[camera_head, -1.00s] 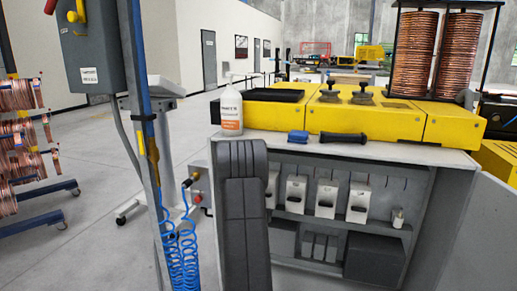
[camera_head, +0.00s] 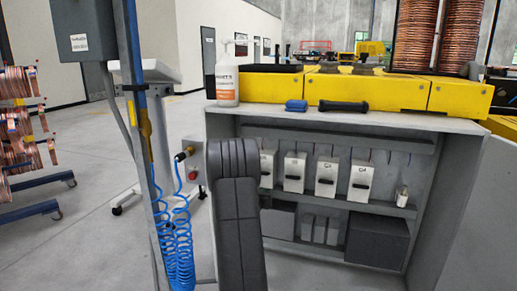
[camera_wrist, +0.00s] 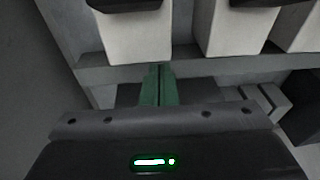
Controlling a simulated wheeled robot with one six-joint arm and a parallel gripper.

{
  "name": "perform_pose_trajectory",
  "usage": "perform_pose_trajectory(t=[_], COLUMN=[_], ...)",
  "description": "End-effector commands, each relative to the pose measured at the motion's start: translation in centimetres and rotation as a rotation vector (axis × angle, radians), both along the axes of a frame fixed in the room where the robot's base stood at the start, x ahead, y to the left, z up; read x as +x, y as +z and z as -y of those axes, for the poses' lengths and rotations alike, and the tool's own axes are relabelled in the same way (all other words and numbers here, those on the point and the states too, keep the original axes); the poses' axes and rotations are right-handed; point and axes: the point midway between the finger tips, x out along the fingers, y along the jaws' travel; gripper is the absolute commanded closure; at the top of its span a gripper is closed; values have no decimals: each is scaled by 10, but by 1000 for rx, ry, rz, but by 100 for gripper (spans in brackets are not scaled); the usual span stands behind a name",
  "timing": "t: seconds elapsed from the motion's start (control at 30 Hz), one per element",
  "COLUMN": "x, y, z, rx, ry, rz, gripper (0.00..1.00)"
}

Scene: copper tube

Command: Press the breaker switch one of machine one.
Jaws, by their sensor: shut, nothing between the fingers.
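The open cabinet of the machine (camera_head: 440,215) holds a row of several white breaker boxes, such as one at the left (camera_head: 267,168) and one at the right (camera_head: 361,181). In the wrist view my gripper (camera_wrist: 158,70) is shut and empty, its green fingertips close together. I cannot tell whether the fingertips touch anything. In the head view my dark arm hides the gripper and the cabinet's left part.
Blue coiled hoses (camera_head: 180,240) hang on a post left of my arm. An open door (camera_head: 485,215) stands at the right.

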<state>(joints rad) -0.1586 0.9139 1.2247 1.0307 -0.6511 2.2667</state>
Motion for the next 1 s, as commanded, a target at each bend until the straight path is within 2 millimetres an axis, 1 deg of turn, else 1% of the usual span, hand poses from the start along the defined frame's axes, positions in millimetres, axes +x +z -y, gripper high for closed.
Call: perform_pose_trajectory(t=[0.03,0.37,0.77,0.83,0.87,0.9,1.0], x=[1,8,16,20,19,12,-5], y=[-7,-10,-13,-23,-30,-28,-28], z=[-1,-9,-24,-22,-23,-26,-31], rx=[-4,-28,-45,-44,-44,-43,-44], ry=[3,30,83,82,82,82,83], rz=[17,133,270,265,262,268,266], gripper=[100,100,100,100,100,100,100])
